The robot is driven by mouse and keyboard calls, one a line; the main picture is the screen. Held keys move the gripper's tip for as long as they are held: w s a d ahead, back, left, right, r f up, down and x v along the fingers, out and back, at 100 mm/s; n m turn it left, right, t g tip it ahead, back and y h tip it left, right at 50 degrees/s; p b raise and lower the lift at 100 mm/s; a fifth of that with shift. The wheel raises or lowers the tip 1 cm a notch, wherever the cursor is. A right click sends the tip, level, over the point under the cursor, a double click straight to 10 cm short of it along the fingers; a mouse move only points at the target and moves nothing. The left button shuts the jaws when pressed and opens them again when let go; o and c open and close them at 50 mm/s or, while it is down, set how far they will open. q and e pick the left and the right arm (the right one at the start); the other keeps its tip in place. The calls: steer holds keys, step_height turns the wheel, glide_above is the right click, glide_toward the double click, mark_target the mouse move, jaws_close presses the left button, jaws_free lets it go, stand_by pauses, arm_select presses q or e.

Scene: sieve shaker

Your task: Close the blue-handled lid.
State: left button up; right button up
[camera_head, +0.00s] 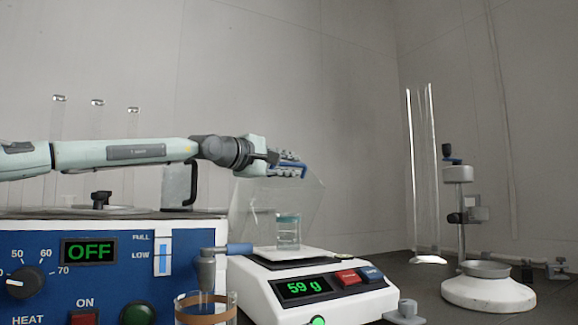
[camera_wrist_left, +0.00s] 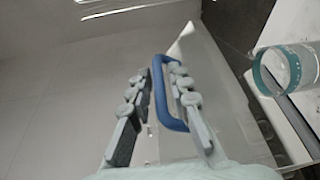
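The transparent lid (camera_head: 310,205) of the white balance (camera_head: 262,292) stands raised and tilted above the weighing plate. Its blue handle (camera_head: 288,174) is at the lid's top edge, partly hidden by my left gripper (camera_head: 290,160). In the left wrist view the blue handle (camera_wrist_left: 158,88) lies between the two fingers of my left gripper (camera_wrist_left: 160,78). The fingers are apart, with a gap on the left side, and the handle is close to the right finger. I cannot tell whether that finger touches it. My right gripper is not in view.
A glass beaker with a teal band (camera_head: 288,232) stands on the balance; its display reads 59 g. A blue heater unit (camera_head: 100,270) is at the front left.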

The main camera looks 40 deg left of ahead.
arm_select(q)
steer(key=s+a, duration=0.1)
steer(key=s, duration=1.1)
steer(key=shift+r, duration=0.2)
steer(key=shift+a, duration=0.1)
